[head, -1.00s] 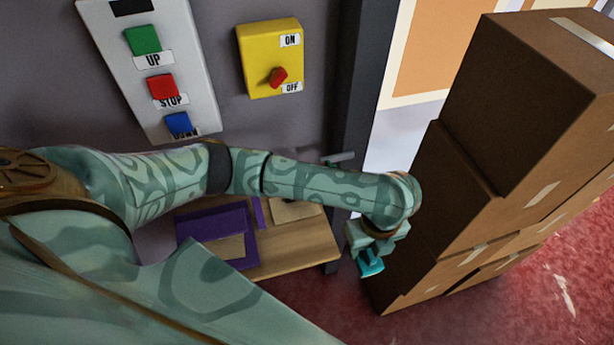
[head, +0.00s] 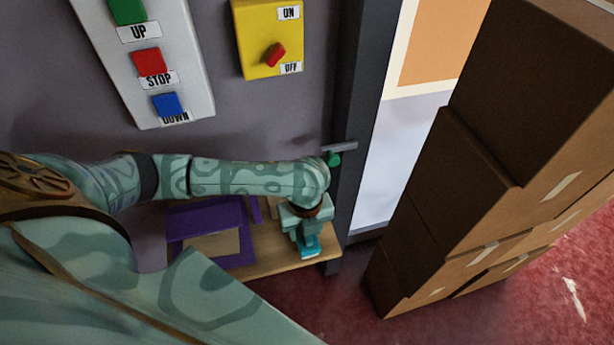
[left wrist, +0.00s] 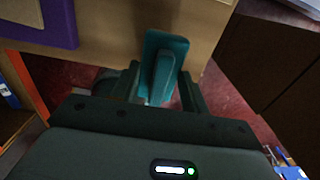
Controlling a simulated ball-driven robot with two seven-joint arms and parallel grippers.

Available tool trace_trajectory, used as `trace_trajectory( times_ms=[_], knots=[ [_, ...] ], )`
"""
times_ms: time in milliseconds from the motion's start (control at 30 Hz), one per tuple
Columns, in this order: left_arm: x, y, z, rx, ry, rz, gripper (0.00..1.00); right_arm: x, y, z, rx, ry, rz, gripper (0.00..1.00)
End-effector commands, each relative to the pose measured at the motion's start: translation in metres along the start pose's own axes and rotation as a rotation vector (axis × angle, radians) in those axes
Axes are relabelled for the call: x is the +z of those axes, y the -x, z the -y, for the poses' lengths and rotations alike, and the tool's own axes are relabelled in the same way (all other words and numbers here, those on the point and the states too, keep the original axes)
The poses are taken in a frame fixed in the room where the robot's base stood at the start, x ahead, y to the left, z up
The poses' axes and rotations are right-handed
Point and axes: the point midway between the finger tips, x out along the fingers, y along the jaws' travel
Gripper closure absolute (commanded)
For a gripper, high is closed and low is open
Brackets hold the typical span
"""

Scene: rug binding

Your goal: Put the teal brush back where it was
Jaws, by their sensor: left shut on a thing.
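The teal brush (left wrist: 163,58) is held between the fingers of my left gripper (left wrist: 158,85) in the left wrist view. In the head view the left gripper (head: 307,235) points down over the right end of a wooden shelf (head: 270,262), with the teal brush (head: 309,251) at its tip. In the wrist view the brush overlaps the edge of the wooden surface (left wrist: 110,42). I cannot tell whether it touches the wood. My right gripper is not in view.
A purple frame (head: 176,225) lies on the shelf left of the gripper. A dark door post with a lever handle (head: 340,147) stands just behind. Stacked cardboard boxes (head: 470,190) stand at the right. A control panel (head: 185,75) and a yellow switch box (head: 250,40) are on the wall.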

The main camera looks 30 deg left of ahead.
Motion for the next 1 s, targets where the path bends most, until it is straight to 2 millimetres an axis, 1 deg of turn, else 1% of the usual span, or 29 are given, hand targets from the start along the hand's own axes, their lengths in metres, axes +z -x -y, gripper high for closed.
trace_trajectory(
  times_ms=[33, 67, 133, 167, 267, 300, 367, 400, 667, 767, 867, 1000],
  knots=[
    [-0.003, -0.016, 0.001, 0.001, -0.001, -0.006, 0.73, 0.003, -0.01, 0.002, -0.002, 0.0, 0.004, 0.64],
    [-0.002, -0.019, 0.001, 0.0, -0.002, -0.005, 0.73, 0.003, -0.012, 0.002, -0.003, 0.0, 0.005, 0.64],
    [-0.002, -0.022, 0.001, -0.001, -0.002, -0.004, 0.73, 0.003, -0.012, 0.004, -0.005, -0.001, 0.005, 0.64],
    [-0.002, -0.021, 0.001, -0.001, -0.002, -0.003, 0.76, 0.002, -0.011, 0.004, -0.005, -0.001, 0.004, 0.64],
    [-0.002, -0.019, 0.001, -0.001, -0.002, -0.002, 0.76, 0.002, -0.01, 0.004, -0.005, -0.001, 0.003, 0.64],
    [-0.002, -0.019, 0.001, 0.0, -0.002, -0.002, 0.52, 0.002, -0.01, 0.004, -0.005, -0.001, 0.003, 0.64],
    [-0.002, -0.019, 0.001, 0.0, -0.002, -0.002, 0.35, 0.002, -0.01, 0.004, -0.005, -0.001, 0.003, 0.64],
    [-0.002, -0.019, 0.001, 0.0, -0.002, -0.002, 0.33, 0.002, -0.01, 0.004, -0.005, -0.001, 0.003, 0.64],
    [-0.002, -0.017, 0.001, -0.002, -0.003, -0.002, 0.33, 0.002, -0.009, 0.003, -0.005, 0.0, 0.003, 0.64],
    [-0.001, -0.007, 0.002, -0.004, -0.003, 0.0, 0.33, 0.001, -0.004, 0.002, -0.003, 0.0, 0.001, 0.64],
    [-0.001, 0.013, 0.002, -0.005, -0.003, 0.001, 0.33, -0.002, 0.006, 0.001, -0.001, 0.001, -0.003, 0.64],
    [-0.001, 0.048, 0.002, -0.006, -0.004, 0.001, 0.33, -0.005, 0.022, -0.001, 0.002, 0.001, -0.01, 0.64]
  ],
)
